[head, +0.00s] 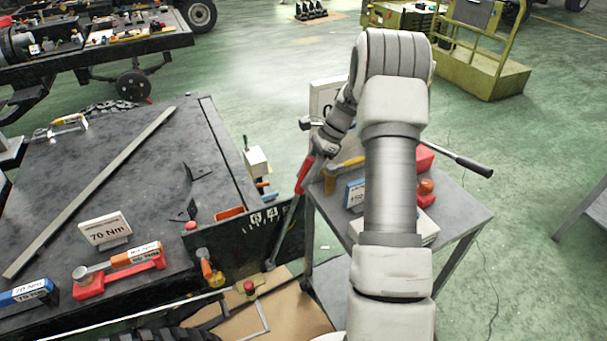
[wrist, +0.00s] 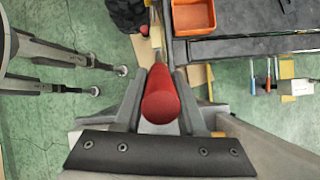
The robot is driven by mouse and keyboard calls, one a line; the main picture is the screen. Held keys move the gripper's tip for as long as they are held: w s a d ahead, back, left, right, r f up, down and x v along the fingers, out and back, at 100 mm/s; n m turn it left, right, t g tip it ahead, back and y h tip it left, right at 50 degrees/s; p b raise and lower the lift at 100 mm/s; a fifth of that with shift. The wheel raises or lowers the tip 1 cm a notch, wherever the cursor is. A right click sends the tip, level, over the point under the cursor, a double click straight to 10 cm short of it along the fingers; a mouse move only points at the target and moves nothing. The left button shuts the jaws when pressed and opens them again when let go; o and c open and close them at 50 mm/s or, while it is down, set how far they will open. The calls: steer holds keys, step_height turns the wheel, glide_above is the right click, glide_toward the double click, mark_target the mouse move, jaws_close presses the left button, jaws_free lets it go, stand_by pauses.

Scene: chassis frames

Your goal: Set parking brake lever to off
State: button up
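The parking brake lever (head: 288,228) is a long metal bar with a red grip (head: 306,174). It rises from beside the dark chassis and leans to the right in the head view. My gripper (head: 320,150) is at the top of the red grip. In the wrist view the rounded red end (wrist: 162,97) lies between the two fingers of my gripper (wrist: 162,85), which look closed against its sides. The lower lever runs away from the camera, partly hidden by the grip. No off marking is readable.
A dark workbench (head: 130,180) with a 70 Nm sign (head: 106,231) and torque tools stands left. A small grey table (head: 465,210) with boxes and tools is right, partly behind my arm. An orange tray (wrist: 194,16) is near the lever. Green floor is open beyond.

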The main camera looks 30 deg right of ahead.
steer(key=o, duration=0.4)
steer(key=shift+d+f, duration=0.1)
steer(key=shift+d, duration=0.25)
steer(key=shift+a, duration=0.15)
steer(key=shift+r, duration=0.2)
steer(key=v, duration=1.7)
